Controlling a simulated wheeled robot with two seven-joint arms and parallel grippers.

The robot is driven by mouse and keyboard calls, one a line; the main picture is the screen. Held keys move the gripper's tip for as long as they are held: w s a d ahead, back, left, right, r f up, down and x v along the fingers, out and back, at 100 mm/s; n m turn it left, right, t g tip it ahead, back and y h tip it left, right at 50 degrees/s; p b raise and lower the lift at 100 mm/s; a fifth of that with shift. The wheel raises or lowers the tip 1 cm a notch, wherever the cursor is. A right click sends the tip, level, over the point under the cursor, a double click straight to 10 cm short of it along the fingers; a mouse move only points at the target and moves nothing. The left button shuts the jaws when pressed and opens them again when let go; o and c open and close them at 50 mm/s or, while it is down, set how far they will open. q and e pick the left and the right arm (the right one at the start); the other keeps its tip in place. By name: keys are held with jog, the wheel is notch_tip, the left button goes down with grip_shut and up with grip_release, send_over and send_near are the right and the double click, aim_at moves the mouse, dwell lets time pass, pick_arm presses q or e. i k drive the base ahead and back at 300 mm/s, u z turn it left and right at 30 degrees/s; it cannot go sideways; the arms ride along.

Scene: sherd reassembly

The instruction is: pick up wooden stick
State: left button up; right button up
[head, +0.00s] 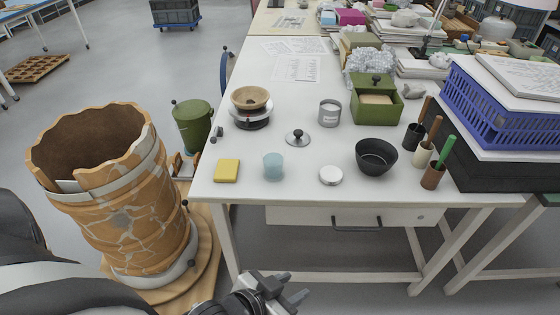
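Two brown sticks stand tilted at the right end of the white table. One stick (425,108) rises from a black cup (412,138), the other stick (434,129) from a cream cup (422,154). A green stick (446,150) rises from a brown cup (432,178). The cups hide the lower ends of all three. My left gripper (290,287) is at the bottom of the head view, in front of the table and well left of the cups. Its fingers are apart with nothing visible between them. My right gripper is not in view.
The white table (232,186) holds a yellow block (227,171), a blue cup (273,166), a white lid (331,175) and a black bowl (376,156). A blue crate (500,105) stands right of the sticks. A large cracked vessel (130,220) stands left of the table.

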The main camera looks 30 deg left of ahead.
aim_at(432, 134)
jog(key=z, duration=1.5)
jog(key=i, duration=1)
jog(key=u, duration=2.8)
